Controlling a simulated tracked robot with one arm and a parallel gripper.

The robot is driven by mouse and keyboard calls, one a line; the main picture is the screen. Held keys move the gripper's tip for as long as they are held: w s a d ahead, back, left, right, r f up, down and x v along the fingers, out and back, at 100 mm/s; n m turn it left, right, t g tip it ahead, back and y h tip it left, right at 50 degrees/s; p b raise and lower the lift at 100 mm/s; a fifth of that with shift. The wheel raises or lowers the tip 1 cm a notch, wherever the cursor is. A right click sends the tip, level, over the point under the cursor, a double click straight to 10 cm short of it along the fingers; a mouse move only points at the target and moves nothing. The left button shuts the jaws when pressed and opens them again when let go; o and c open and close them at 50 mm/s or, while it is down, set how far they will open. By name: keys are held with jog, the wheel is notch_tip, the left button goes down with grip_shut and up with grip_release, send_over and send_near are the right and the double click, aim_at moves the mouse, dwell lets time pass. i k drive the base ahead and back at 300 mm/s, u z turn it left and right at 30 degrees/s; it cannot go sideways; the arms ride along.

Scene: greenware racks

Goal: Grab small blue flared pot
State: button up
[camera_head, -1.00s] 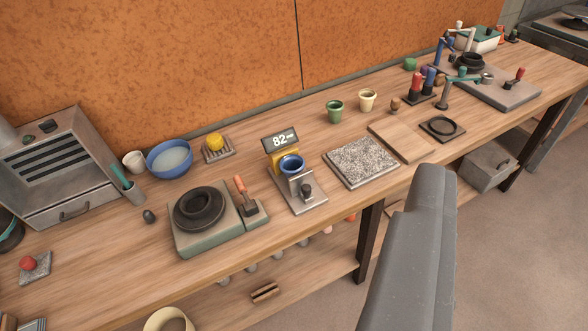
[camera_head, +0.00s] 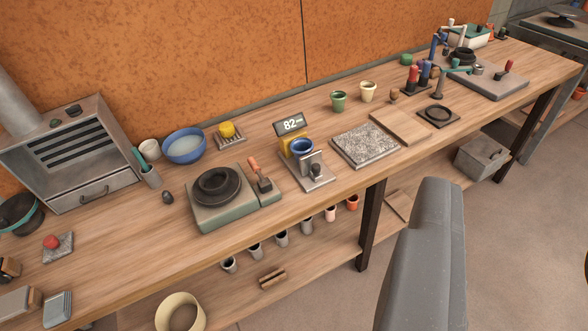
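A small blue flared pot (camera_head: 302,146) stands upright near the middle of the bench, on a small metal device (camera_head: 318,181) that looks like a scale. My gripper's fingers do not show. Only a grey part of my arm is in view at the lower right, apart from the pot and in front of the bench.
Left of the pot is a green-grey block with a black wheel (camera_head: 217,186). A speckled slab (camera_head: 365,144) lies to the right. Behind are a green pot (camera_head: 338,101), a cream pot (camera_head: 368,92) and a blue bowl (camera_head: 184,145). Several small pots stand on the lower shelf (camera_head: 238,291).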

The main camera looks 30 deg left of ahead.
aim_at(300, 146)
jog(key=k, duration=0.9)
jog(key=z, duration=0.5)
jog(key=i, duration=1.15)
jog(key=u, duration=0.35)
jog(key=i, duration=1.05)
jog(key=u, duration=0.75)
